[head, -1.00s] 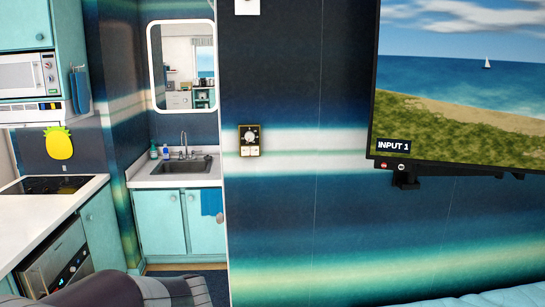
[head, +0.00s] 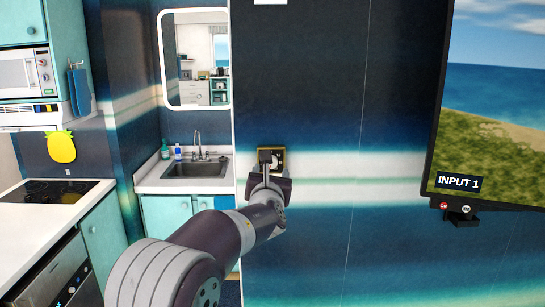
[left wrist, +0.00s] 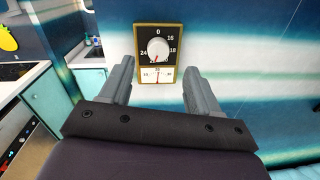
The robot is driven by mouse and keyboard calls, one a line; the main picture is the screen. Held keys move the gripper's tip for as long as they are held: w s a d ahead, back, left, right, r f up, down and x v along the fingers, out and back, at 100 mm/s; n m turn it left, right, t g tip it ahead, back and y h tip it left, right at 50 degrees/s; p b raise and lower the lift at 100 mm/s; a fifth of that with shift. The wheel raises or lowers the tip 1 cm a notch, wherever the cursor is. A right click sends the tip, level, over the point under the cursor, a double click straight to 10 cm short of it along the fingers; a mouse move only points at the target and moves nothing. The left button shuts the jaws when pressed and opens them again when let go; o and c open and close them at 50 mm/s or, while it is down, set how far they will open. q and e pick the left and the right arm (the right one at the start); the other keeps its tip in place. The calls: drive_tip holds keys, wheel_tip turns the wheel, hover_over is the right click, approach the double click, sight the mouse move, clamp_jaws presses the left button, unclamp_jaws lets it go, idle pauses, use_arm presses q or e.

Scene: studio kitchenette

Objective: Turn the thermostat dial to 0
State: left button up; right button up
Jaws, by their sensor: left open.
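The thermostat (head: 279,154) is a small brass-framed box on the striped wall, right of the mirror corner; my gripper partly hides it in the head view. In the left wrist view the thermostat (left wrist: 140,33) shows a black face with a round white dial (left wrist: 158,48). The number 0 is at the top, with 16, 18 and 24 around it. A small red mark shows low on the dial. Below is a white scale with a red needle. My left gripper (left wrist: 158,68) is open and empty, its fingers to either side of the thermostat's lower part. Contact cannot be told. My right gripper is out of view.
A wall-mounted screen (head: 490,115) stands out from the wall on the right. A sink (head: 195,170) and mirror (head: 196,60) are to the left, with a stove counter (head: 60,212) further left. The wall between thermostat and screen is clear.

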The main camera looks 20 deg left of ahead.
use_arm(q)
drive_tip(key=p+x, duration=0.2)
drive_tip(key=x, duration=0.4)
drive_tip(key=shift+w+p, duration=0.2)
drive_tip(key=shift+p, duration=0.1)
